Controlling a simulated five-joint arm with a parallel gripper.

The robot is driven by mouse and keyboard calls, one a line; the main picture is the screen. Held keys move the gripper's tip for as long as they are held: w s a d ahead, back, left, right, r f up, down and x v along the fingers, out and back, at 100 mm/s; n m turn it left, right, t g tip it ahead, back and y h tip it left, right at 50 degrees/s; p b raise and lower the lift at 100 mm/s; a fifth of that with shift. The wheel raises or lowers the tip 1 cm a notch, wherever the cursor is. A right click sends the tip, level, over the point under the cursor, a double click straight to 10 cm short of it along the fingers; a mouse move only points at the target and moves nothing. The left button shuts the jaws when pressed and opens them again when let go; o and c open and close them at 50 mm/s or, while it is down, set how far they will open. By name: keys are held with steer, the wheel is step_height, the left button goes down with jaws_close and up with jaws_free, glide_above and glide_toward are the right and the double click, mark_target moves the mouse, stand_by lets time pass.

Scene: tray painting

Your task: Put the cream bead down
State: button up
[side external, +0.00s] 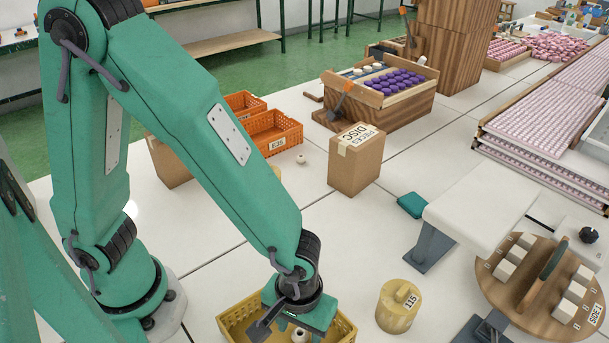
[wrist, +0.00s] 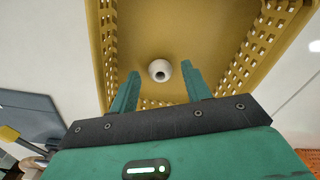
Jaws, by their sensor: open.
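The cream bead (wrist: 160,70) is round with a dark hole and shows inside the yellow basket (wrist: 112,60), close to the basket's end wall. In the side external view the bead (side external: 299,335) shows low in the basket (side external: 232,325), under my gripper (side external: 288,318). In the wrist view my gripper (wrist: 158,86) is open, with one green finger on each side of the bead and gaps between them. The bead appears to be on the basket floor. I cannot tell its exact height from these views.
Another cream bead (side external: 301,159) lies on the white table near the orange baskets (side external: 273,134). A cardboard box (side external: 356,160) stands behind. A yellow canister (side external: 398,306) and a round wooden board (side external: 535,290) with white blocks are to the right of the basket.

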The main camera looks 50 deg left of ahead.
step_height(320, 180, up, 11)
steer(key=shift+r, duration=0.15)
stand_by(0.5)
stand_by(0.5)
steer(key=a+r+m+t, duration=0.1)
steer(key=a+r+t, duration=0.1)
steer(key=a, duration=0.5)
steer(key=w+a+r+m+t, duration=0.1)
steer(key=a+r+m, duration=0.1)
steer(key=a+r, duration=0.3)
steer(key=w+a+r+m+t, duration=0.1)
steer(key=a+r, duration=0.3)
steer(key=a, duration=0.7)
steer(key=shift+a+r+m+t, duration=0.2)
steer(key=shift+r+m+t, duration=0.1)
steer(key=shift+t, duration=0.5)
steer(key=shift+o, duration=0.4)
